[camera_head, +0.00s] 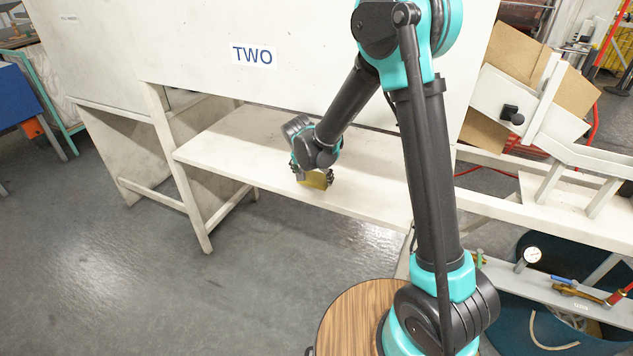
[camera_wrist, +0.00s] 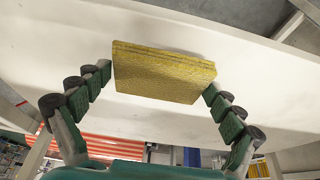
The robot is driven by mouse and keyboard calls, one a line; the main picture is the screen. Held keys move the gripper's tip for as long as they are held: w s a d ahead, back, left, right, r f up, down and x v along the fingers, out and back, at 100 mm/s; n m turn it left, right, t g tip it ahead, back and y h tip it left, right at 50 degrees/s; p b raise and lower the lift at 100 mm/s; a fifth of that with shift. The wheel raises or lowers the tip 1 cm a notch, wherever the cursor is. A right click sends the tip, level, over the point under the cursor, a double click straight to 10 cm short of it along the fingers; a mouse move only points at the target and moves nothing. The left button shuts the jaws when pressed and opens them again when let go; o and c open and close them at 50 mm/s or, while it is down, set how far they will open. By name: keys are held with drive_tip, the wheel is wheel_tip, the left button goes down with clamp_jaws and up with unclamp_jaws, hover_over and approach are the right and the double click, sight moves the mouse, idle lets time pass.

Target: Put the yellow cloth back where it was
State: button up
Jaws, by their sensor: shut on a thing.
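The yellow cloth (camera_wrist: 165,75) is a flat, folded-looking rectangle with layered edges. In the wrist view it sits between the two fingers of my gripper (camera_wrist: 160,88), which is shut on its left and right ends. In the head view the yellow cloth (camera_head: 314,180) shows below my gripper (camera_head: 315,179), at the white shelf (camera_head: 240,143) under the "TWO" sign. It is at or just above the shelf surface; I cannot tell if it touches. My arm hides part of the shelf's right side.
The sign "TWO" (camera_head: 253,55) is on the white panel above the shelf. A round wooden top (camera_head: 350,312) is at the front. A pressure gauge (camera_head: 532,254) and hoses are at the lower right. Cardboard pieces (camera_head: 510,55) lean at the upper right. The shelf's left part is clear.

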sight(315, 176)
drive_tip(key=shift+w+d, duration=0.2)
drive_tip(key=shift+w, duration=0.4)
drive_tip(key=shift+w+d, duration=0.2)
drive_tip(key=shift+w, duration=0.35)
drive_tip(key=shift+f, duration=1.7)
drive_tip(key=shift+f, duration=0.15)
drive_tip(key=o, duration=1.2)
drive_tip(key=v, duration=1.2)
